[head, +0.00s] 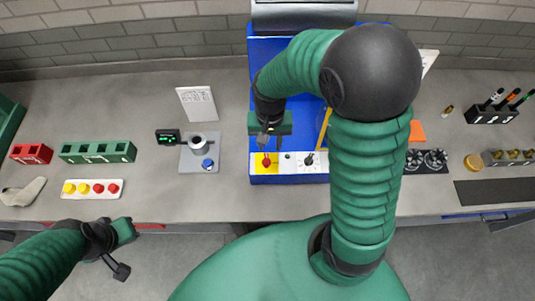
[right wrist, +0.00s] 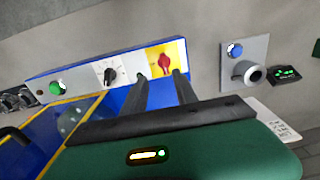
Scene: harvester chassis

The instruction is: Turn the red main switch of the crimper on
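The crimper (head: 290,40) is a blue machine at the back middle of the bench, with a white front panel. Its red main switch (head: 267,162) sits on a yellow plate at the panel's left end. In the right wrist view the red switch (right wrist: 165,61) shows just beyond my fingertips. My right gripper (right wrist: 160,76) is open and empty, its two dark fingers apart and pointing at the yellow plate. I cannot tell whether they touch the switch. My left gripper (head: 124,232) is low at the left, by the bench's front edge; its fingers are unclear.
The panel also has a black knob (right wrist: 110,74) and a green button (right wrist: 57,88). A grey unit with a blue button (head: 207,163) stands left of the crimper. Red and yellow buttons (head: 91,188) and a green block (head: 97,152) are farther left. My right arm hides much of the crimper.

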